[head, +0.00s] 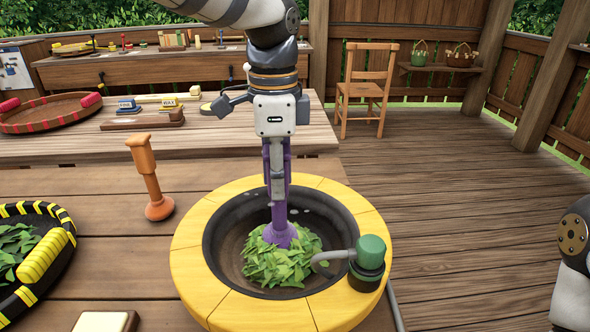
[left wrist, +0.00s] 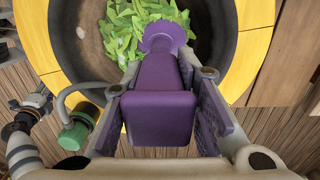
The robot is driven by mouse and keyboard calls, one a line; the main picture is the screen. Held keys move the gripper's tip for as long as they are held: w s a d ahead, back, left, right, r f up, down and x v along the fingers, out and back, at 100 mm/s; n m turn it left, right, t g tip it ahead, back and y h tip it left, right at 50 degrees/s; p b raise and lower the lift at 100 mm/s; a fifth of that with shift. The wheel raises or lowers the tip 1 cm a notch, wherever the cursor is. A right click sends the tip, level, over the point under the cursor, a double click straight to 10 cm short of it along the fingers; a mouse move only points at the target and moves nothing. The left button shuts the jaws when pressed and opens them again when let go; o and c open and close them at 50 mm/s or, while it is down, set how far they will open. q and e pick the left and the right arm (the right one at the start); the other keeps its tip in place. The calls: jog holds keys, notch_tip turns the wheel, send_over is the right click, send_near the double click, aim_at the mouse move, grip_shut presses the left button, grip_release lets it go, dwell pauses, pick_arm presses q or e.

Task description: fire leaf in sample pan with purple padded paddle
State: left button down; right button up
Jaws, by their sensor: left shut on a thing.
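The sample pan is a dark round bowl (head: 228,232) set in a yellow segmented ring (head: 190,262). Green leaf (head: 278,268) lies in a heap at its bottom. My left gripper (head: 277,165) is above the pan, pointing down, and is shut on the purple padded paddle (head: 279,215). The paddle's flared foot touches or rests in the leaf heap. In the left wrist view the purple handle (left wrist: 165,110) sits between the fingers, and the leaf (left wrist: 125,28) shows beside the foot. My right gripper is out of view; only part of my right arm shows at the right edge.
A green-capped fitting with a curved grey pipe (head: 368,262) stands on the ring's right side. An orange paddle (head: 152,180) stands upright left of the pan. A black-and-yellow tray of leaves (head: 60,215) is at the left. A red-handled tray (head: 45,112) lies on the table behind.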

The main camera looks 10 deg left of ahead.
pick_arm(q)
jog(key=s+d+r, duration=0.2)
jog(key=d+r, duration=0.1)
jog(key=r, duration=0.8)
jog(key=shift+s+r, duration=0.15)
dwell(0.3)
dwell(1.0)
